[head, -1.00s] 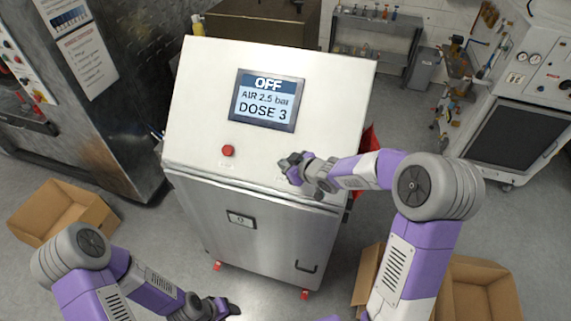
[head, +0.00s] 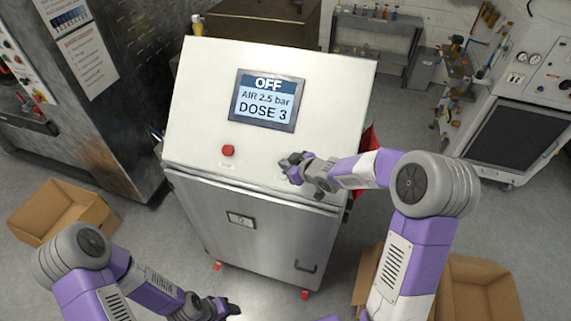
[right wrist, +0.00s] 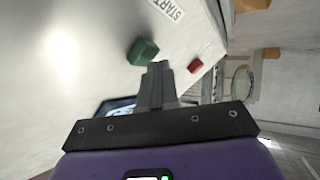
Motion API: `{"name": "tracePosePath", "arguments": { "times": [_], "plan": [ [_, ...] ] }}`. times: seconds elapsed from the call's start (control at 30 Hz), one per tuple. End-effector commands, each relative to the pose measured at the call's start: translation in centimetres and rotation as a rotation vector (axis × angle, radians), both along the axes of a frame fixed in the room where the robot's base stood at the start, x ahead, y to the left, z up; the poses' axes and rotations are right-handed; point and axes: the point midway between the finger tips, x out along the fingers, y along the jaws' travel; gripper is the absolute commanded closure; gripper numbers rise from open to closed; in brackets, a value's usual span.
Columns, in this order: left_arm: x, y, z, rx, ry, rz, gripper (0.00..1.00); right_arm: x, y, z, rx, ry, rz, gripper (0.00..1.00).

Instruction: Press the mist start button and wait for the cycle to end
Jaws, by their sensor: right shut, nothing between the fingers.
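The washer cabinet (head: 200,130) has a sloped white panel with a screen (head: 263,100) reading OFF, AIR 2.5 bar, DOSE 3. A red button (head: 228,151) sits on the panel below the screen. In the right wrist view a green button (right wrist: 143,52) stands beside a START label (right wrist: 167,8); in the head view my right gripper hides it. My right gripper (head: 285,163) is shut and empty, close to the panel; its fingertips (right wrist: 157,68) appear just beside the green button, contact unclear. My left gripper (head: 232,306) is low at the bottom, its jaws too small to judge.
A smaller red part (right wrist: 195,66) shows near the panel edge in the right wrist view. Open cardboard boxes stand on the floor at left (head: 60,212) and right (head: 480,285). A dark metal machine (head: 90,100) stands left of the cabinet.

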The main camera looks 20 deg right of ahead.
Motion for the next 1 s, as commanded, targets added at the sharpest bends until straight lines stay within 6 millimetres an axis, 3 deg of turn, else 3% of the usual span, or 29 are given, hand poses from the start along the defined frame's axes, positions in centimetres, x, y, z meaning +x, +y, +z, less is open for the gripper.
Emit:
{"name": "tracePosePath", "arguments": {
  "times": [1.0],
  "plan": [
    [0.0, 0.0, 0.11, 0.0, 0.0, 0.0, 0.5, 0.53, -0.39, -0.73, 0.0, 0.001, -0.001, 1.0]
  ]
}}
